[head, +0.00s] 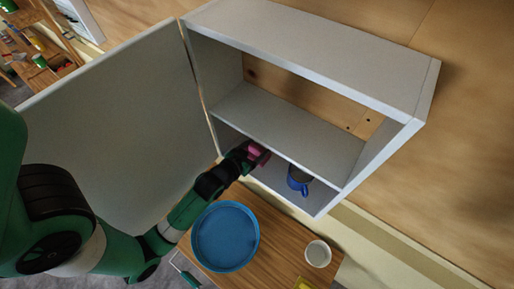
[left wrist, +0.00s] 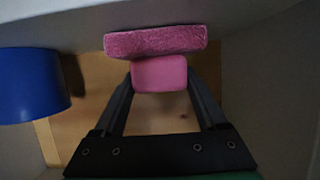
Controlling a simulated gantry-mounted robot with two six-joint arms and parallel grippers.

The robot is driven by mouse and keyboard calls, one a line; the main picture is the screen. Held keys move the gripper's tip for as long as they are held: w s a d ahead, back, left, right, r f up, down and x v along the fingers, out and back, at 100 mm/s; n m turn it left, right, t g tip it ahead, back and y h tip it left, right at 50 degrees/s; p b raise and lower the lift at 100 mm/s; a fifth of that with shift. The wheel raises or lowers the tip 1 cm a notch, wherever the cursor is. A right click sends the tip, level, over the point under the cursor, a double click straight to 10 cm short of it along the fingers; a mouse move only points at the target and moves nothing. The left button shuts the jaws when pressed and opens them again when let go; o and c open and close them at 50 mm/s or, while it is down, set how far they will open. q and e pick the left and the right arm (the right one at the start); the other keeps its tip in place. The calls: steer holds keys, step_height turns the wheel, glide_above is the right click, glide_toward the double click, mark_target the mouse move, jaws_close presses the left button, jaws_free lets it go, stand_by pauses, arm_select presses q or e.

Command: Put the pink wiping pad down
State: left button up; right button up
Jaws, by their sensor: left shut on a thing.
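The pink wiping pad (head: 257,153) is in my left gripper (head: 248,153), inside the lower compartment of the white wall cabinet (head: 232,103), near its left side. In the left wrist view the pad shows a fuzzy pink wiping layer (left wrist: 155,41) and a smooth pink grip block (left wrist: 159,73). My left gripper's two dark fingers (left wrist: 159,88) are shut on the grip block. The fuzzy layer is close to a pale cabinet surface; I cannot tell whether it touches. My right gripper is not in view.
A blue mug (head: 298,181) stands right of the pad on the cabinet floor; it also shows in the left wrist view (left wrist: 33,86). The cabinet door (head: 115,110) is open to the left. Below, a wooden table (head: 280,250) holds a blue tray (head: 225,237) and a white cup (head: 318,254).

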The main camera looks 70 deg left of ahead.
arm_select(q)
steer(key=shift+f, duration=0.2)
steer(key=o, duration=1.3)
steer(key=shift+r, duration=0.25)
steer(key=b+v, duration=0.1)
steer(key=v, duration=1.1)
